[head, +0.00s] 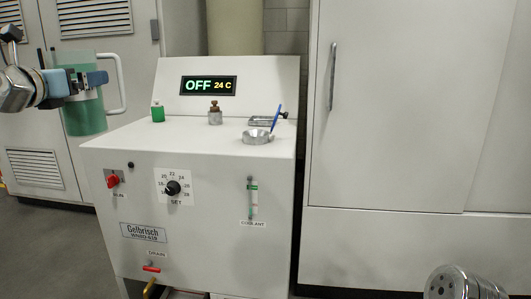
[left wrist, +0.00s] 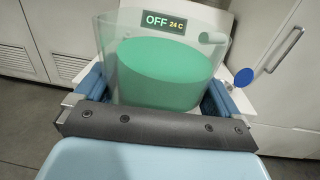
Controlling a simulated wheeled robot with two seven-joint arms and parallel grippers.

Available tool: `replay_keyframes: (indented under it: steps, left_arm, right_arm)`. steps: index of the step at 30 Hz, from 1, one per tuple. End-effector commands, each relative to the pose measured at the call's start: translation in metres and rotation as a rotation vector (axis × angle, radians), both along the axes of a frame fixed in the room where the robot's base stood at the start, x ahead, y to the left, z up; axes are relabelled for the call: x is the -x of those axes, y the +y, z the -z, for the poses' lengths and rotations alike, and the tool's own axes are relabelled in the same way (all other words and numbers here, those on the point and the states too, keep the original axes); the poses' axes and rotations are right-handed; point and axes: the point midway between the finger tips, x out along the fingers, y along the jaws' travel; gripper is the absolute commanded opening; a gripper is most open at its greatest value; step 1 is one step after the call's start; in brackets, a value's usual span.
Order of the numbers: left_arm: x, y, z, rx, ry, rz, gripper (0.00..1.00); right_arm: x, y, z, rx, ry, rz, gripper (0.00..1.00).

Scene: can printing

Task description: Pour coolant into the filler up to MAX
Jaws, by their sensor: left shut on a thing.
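My left gripper (head: 85,82) is shut on a clear jug (head: 118,82) of green coolant (head: 84,116), held upright left of the white machine. The jug (left wrist: 118,50) and coolant (left wrist: 160,75) fill the left wrist view's middle, between the fingers (left wrist: 158,108). A round metal filler ring (head: 257,137) sits on the machine's top front right, with a blue disc-like lid (head: 276,118) standing up beside it. The lid also shows in the left wrist view (left wrist: 244,78). A coolant sight gauge (head: 253,198) is on the front face; its level is too small to read. My right gripper is out of view.
The white machine (head: 130,225) shows "OFF 24 C" on its display (head: 209,85). A tall white cabinet (head: 400,110) is at right. The jug is clear of the machine top.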

Motion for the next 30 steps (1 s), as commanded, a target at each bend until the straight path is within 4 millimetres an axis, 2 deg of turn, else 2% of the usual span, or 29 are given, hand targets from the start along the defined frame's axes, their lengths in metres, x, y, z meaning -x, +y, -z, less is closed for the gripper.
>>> replay_keyframes:
  steps: [1, 3, 8, 22, 29, 30]
  left_arm:
    - [-0.016, -0.001, 0.019, 0.004, 0.004, -0.011, 0.21]
    - [-0.036, -0.002, 0.043, 0.002, 0.004, -0.032, 0.21]
    - [-0.068, -0.006, 0.091, 0.004, 0.003, -0.068, 0.21]
    - [-0.103, -0.025, 0.161, -0.002, -0.005, -0.101, 0.21]
    - [-0.120, -0.044, 0.211, -0.002, -0.005, -0.114, 0.21]
    - [-0.123, -0.049, 0.223, -0.002, -0.004, -0.115, 0.21]
  right_arm:
    - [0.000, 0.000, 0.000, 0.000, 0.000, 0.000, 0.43]
    - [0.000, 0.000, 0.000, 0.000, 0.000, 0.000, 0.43]
    - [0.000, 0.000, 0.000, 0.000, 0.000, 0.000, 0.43]
    - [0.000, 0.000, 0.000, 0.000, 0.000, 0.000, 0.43]
    - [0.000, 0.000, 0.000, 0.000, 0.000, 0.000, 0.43]
    - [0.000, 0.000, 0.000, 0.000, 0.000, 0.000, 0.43]
